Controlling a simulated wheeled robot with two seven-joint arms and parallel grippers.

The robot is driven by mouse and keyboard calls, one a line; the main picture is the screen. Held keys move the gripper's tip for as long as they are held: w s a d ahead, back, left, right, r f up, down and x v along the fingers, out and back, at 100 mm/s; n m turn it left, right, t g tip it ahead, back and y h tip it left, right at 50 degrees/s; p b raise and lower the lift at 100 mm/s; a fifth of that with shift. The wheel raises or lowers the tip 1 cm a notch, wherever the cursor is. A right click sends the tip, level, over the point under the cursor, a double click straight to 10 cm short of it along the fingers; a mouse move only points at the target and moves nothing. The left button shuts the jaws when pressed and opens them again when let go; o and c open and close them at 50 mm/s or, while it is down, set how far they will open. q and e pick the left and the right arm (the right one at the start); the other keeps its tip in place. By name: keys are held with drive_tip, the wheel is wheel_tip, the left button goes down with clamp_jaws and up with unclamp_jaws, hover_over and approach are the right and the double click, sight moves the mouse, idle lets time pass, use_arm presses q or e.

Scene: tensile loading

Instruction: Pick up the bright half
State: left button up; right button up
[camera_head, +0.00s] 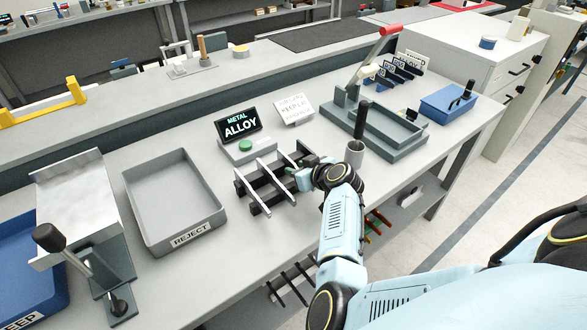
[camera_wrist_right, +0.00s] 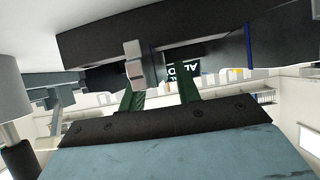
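A black rack (camera_head: 262,208) stands on the bench with several bright silver bars across it, one of them a bright bar (camera_head: 262,170) near its middle. I cannot tell which piece is the bright half. My right gripper (camera_head: 303,157) is at the right end of the rack. In the right wrist view its two green fingers (camera_wrist_right: 160,82) are apart with a gap between them. A short bright metal piece (camera_wrist_right: 134,66) shows beside the tip of the left finger; contact is unclear. My left gripper is out of view.
A grey REJECT tray (camera_head: 152,236) lies left of the rack. A METAL ALLOY display (camera_head: 238,124) stands behind it. A grey cup (camera_head: 355,153) with a black-handled tool stands close to my right wrist, and a grey fixture (camera_head: 400,138) with a red-handled lever is beyond.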

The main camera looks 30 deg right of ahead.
clamp_jaws()
drive_tip(key=shift+r, duration=0.2)
